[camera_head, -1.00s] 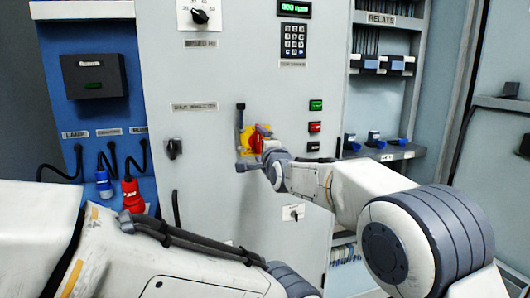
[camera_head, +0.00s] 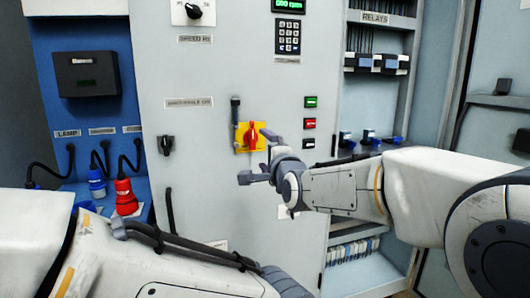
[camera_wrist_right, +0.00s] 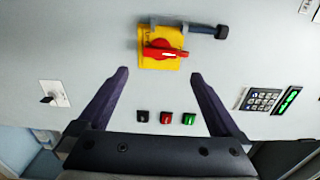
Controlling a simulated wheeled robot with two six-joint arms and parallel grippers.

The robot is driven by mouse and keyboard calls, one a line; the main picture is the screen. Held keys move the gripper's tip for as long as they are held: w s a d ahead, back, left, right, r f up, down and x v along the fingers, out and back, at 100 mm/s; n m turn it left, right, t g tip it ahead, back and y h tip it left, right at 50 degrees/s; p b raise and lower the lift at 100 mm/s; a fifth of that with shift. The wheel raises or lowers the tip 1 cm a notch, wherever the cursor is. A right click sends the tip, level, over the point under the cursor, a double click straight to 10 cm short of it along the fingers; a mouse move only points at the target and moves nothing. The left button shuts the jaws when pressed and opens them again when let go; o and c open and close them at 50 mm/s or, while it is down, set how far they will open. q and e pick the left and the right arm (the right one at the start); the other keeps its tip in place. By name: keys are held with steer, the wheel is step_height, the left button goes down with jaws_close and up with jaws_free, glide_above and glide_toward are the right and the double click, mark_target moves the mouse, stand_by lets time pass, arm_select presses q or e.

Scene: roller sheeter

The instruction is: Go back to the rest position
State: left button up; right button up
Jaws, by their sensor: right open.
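My right gripper (camera_head: 256,157) is in front of the grey cabinet door, just below and to the right of the red rotary switch (camera_head: 251,136) on its yellow plate (camera_head: 240,137). In the right wrist view the right gripper (camera_wrist_right: 159,85) is open and empty, its two dark fingers apart. The red switch handle (camera_wrist_right: 163,50) lies beyond the fingertips and nothing touches it.
The cabinet (camera_head: 200,220) also carries green, red and black buttons (camera_head: 309,124), a keypad (camera_head: 288,37) and a speed knob (camera_head: 194,11). A relay shelf (camera_head: 375,62) stands open to the right.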

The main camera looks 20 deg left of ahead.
steer(key=s+d+f+n+g+h, duration=0.2)
steer(key=d+f+n+g+h, duration=0.1)
steer(key=d+f, duration=0.75)
steer(key=s+d+f+n+g+h, duration=0.2)
steer(key=d+f+n+h, duration=0.15)
steer(key=d+f, duration=0.7)
steer(key=s+d+f+n+g+h, duration=0.2)
steer(key=s+d+f+g, duration=0.3)
steer(key=s+d, duration=0.45)
steer(key=s+d+f+n+g+h, duration=0.2)
steer(key=s+d+f+n, duration=0.1)
steer(key=s+d+f, duration=0.65)
steer(key=s+a+r+n+g+y, duration=0.1)
steer(key=s+a+r+n, duration=0.3)
steer(key=s+a, duration=0.35)
steer(key=s+a+r+n+g+y, duration=0.1)
steer(key=s+a+r+n+g, duration=0.15)
steer(key=s+a+r, duration=0.4)
step_height(320, 180, up, 17)
steer(key=a+p, duration=0.1)
steer(key=p, duration=1.8)
steer(key=shift+s+a+r+n, duration=0.2)
steer(key=shift+s+a+n, duration=0.1)
steer(key=shift+a, duration=0.1)
